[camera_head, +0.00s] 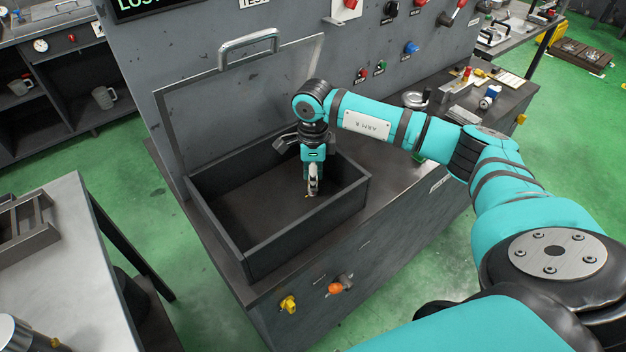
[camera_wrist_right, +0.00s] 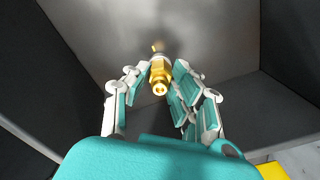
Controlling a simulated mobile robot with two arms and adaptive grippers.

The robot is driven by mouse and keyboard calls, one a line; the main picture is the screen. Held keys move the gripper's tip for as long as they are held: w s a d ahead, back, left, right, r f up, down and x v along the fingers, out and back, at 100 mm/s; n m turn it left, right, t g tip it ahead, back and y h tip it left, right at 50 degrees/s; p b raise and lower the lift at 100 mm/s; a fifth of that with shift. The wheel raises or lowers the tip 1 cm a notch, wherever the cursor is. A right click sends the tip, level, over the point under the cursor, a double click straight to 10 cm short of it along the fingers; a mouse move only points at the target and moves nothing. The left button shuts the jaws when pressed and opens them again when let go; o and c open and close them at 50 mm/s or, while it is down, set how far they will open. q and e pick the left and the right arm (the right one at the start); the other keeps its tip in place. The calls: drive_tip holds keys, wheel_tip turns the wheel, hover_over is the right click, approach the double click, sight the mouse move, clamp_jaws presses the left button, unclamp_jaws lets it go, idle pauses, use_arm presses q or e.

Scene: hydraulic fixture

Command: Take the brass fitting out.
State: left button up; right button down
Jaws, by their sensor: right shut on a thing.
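The brass fitting (camera_wrist_right: 159,78) shows in the right wrist view between the fingers of my right gripper (camera_wrist_right: 155,90). It is gold-coloured with a round, hollow end towards the camera. In the head view my right gripper (camera_head: 313,190) points down inside the open dark box (camera_head: 262,252). It is shut on the fitting, which is mostly hidden by the fingers there. I cannot tell whether the fitting touches the box floor. My left gripper is not in view.
The box's lid (camera_head: 240,95) stands open against the grey panel behind. Knobs and switches (camera_head: 411,48) are on that panel. A yellow knob (camera_head: 289,304) and an orange knob (camera_head: 336,288) are on the front below the box. A grey table (camera_head: 65,270) stands at the left.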

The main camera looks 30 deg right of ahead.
drive_tip(key=shift+f, duration=0.1)
drive_tip(key=n+b, duration=0.3)
drive_tip(key=n, duration=0.2)
drive_tip(key=shift+f+n+b, duration=0.1)
drive_tip(key=shift+n+b, duration=0.2)
drive_tip(key=shift+b, duration=0.1)
drive_tip(key=c, duration=1.5)
unclamp_jaws()
drive_tip(key=shift+r+n, duration=0.2)
drive_tip(key=shift+n, duration=0.3)
drive_tip(key=shift+c, duration=0.2)
drive_tip(key=o, duration=0.5)
drive_tip(key=shift+r, duration=0.15)
wheel_tip(320, 180, up, 12)
